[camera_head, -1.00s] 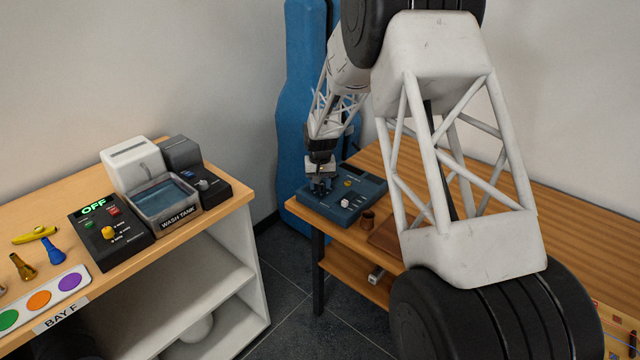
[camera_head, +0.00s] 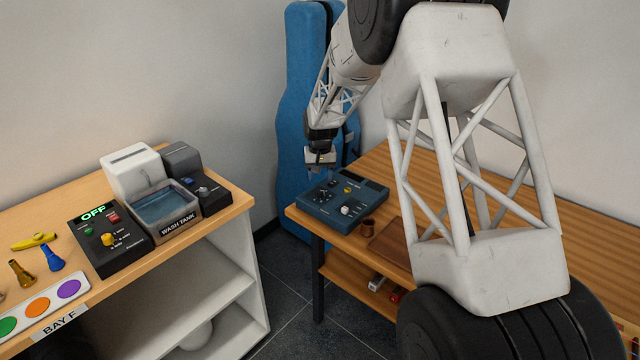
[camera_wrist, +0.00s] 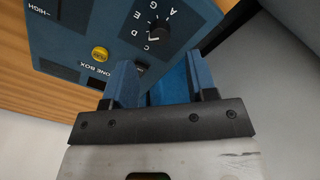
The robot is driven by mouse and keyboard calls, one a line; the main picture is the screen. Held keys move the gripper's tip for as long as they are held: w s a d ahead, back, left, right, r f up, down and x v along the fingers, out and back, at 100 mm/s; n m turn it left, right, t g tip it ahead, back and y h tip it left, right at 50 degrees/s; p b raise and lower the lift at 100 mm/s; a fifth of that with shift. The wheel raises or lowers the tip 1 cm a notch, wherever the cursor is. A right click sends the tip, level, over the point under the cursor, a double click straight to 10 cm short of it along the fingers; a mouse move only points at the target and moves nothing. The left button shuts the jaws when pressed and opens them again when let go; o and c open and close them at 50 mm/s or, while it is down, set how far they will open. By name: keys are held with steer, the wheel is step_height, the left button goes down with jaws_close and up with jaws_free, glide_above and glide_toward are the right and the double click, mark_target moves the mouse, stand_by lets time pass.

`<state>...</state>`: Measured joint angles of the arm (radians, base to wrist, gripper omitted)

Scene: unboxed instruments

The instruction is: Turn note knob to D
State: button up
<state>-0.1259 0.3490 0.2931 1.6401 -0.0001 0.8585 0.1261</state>
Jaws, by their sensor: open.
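The blue tone box (camera_head: 370,197) sits on the wooden table; it also shows upside down in the wrist view (camera_wrist: 75,25). Its black note knob (camera_wrist: 160,34) has a white pointer mark and letters C, D, E, G and A around it. The mark lies on the C and D side; I cannot tell exactly which letter it meets. My gripper (camera_wrist: 160,68) is open and empty, its two blue fingers apart from the knob. In the head view my gripper (camera_head: 320,168) hangs above the box's back left part.
The box also bears a yellow button (camera_wrist: 100,54) and a white knob (camera_head: 346,210). A blue instrument case (camera_head: 300,130) stands behind the table. The air around my gripper looks clear.

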steer(key=shift+r, duration=0.85)
steer(key=shift+r, duration=0.1)
steer(key=shift+s+d+r, duration=0.1)
steer(key=shift+s+r, duration=0.1)
steer(key=shift+s, duration=0.05)
steer(key=s+d+r+t, duration=0.1)
steer(key=s+d+r, duration=0.2)
steer(key=s+r, duration=0.65)
steer(key=s+d+r, duration=0.4)
steer(key=s+r, duration=0.3)
steer(key=s, duration=0.6)
steer(key=s+d, duration=0.2)
steer(key=s, duration=1.4)
steer(key=s+d+r+t, duration=0.1)
steer(key=s+d, duration=0.1)
steer(key=s, duration=1.5)
steer(key=shift+r+t, duration=0.3)
